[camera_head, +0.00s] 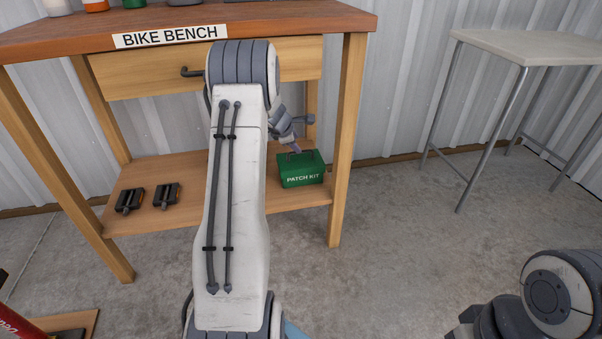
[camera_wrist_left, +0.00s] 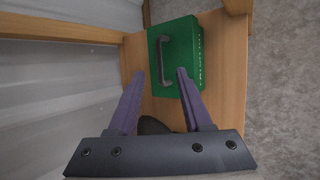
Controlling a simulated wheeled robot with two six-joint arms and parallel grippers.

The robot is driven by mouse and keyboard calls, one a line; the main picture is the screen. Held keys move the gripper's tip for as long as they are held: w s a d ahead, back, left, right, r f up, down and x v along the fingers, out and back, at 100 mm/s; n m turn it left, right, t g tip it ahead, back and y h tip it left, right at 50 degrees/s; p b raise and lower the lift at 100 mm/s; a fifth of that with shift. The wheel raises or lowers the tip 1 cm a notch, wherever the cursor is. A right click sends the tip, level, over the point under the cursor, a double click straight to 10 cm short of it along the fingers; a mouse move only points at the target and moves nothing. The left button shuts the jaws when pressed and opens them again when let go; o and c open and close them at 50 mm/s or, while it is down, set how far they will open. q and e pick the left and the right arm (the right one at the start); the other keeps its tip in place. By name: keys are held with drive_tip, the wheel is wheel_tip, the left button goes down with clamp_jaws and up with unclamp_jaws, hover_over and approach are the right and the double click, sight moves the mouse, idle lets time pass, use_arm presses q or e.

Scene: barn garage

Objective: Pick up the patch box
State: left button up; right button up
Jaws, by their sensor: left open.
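The patch box is a green box (camera_head: 302,171) labelled PATCH KIT, on the right end of the bench's lower shelf (camera_head: 290,197). The box also shows in the left wrist view (camera_wrist_left: 184,55), with a dark handle (camera_wrist_left: 164,60) on its top. My left gripper (camera_head: 297,149) is just above the box, partly hidden behind my arm in the head view. In the wrist view its two purple fingers (camera_wrist_left: 160,76) are open, with the handle showing between their tips. I cannot tell whether they touch the box. My right arm shows at the lower right, its gripper out of view.
The wooden bench (camera_head: 350,22) has a drawer (camera_head: 150,70) above the shelf, and a bench leg (camera_head: 346,140) stands right of the box. Two black pedals (camera_head: 148,197) lie on the shelf's left. A pale table (camera_head: 545,46) stands at the right. Floor between is clear.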

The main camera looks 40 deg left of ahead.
sight(303, 151)
use_arm(q)
drive_tip(key=x, duration=0.3)
drive_tip(key=shift+w+f+b, duration=0.2)
drive_tip(key=shift+f+b, duration=0.1)
drive_tip(key=b+x, duration=0.1)
drive_tip(key=x, duration=0.3)
drive_tip(key=shift+a+f+b, duration=0.1)
drive_tip(key=shift+a+b, duration=0.1)
drive_tip(key=shift+b, duration=0.15)
drive_tip(key=shift+w+a+f, duration=0.1)
drive_tip(key=shift+w+f, duration=0.25)
drive_tip(key=shift+f, duration=0.05)
clamp_jaws()
idle(0.4)
